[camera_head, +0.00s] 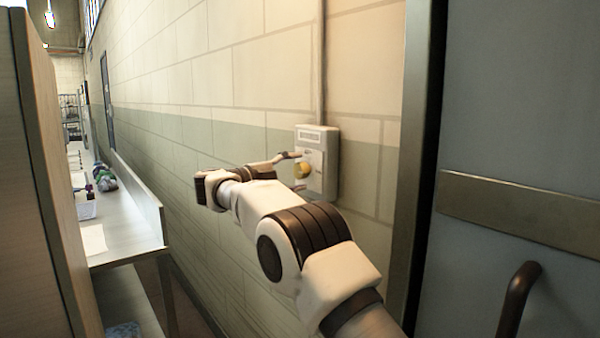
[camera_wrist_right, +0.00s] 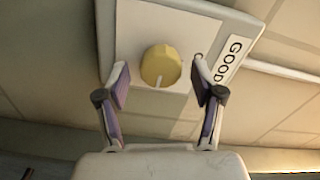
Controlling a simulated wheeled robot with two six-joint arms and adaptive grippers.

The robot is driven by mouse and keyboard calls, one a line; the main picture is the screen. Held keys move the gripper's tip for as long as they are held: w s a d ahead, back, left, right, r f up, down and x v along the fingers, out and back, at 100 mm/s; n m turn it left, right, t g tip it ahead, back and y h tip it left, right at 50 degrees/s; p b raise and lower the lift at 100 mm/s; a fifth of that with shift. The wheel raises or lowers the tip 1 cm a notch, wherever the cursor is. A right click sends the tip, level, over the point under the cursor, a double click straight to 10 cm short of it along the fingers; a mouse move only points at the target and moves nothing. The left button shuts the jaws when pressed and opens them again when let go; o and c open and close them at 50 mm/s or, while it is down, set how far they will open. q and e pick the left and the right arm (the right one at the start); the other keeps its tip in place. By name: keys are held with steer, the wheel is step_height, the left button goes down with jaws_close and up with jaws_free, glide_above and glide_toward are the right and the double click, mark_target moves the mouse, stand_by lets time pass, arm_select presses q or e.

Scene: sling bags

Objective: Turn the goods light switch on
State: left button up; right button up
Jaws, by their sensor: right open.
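The goods light switch is a pale grey wall box (camera_head: 318,138) with a yellow round knob (camera_head: 304,170), fixed to the block wall left of the door. In the right wrist view the knob (camera_wrist_right: 161,66) carries a pale line pointing to the bottom of the picture, and a label (camera_wrist_right: 228,62) reading "GOOD" shows beside it. My right gripper (camera_head: 296,172) is at the box. In the right wrist view its two fingers (camera_wrist_right: 162,88) are open, one on each side of the knob, with gaps between. My left gripper is out of view.
A grey door (camera_head: 520,120) with a dark handle (camera_head: 517,300) stands at the right. A conduit (camera_head: 321,60) runs up from the box. A bench (camera_head: 125,235) with several small items lies at the left, behind a tall panel (camera_head: 35,180).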

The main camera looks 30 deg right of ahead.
steer(key=a, duration=1)
steer(key=shift+s+a, duration=0.2)
steer(key=shift+s, duration=0.2)
